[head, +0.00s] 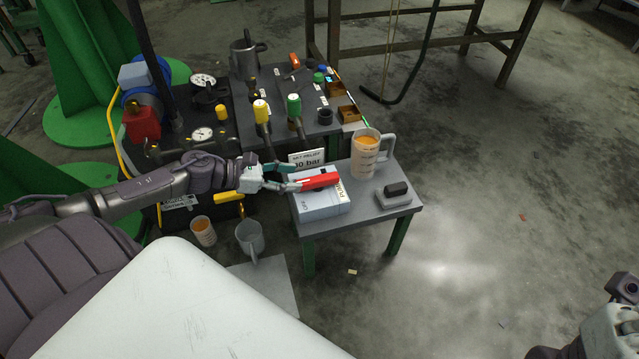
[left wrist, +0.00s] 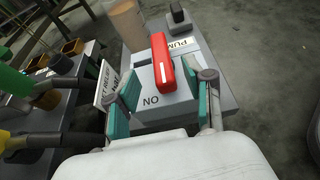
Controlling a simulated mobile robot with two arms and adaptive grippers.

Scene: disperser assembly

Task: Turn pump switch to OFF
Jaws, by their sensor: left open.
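The pump switch is a red bar handle (head: 319,180) on top of a pale grey-blue box (head: 322,204) on the small grey table. In the left wrist view the red handle (left wrist: 163,62) stands upright in the picture, with a white line on it. The box top (left wrist: 180,98) has an "ON" mark below the handle there. A "PUMP" label sits beyond the handle, partly hidden. My left gripper (head: 298,181) is open at the handle's left end in the head view. In the wrist view its fingers (left wrist: 166,92) stand on either side of the handle's near end, apart from it.
A measuring jug with orange liquid (head: 366,156) and a small dark block on a grey base (head: 396,193) stand beside the box. A "bar" sign (head: 307,159) and valves with yellow and green handles lie behind. Part of my right arm shows at the lower right.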

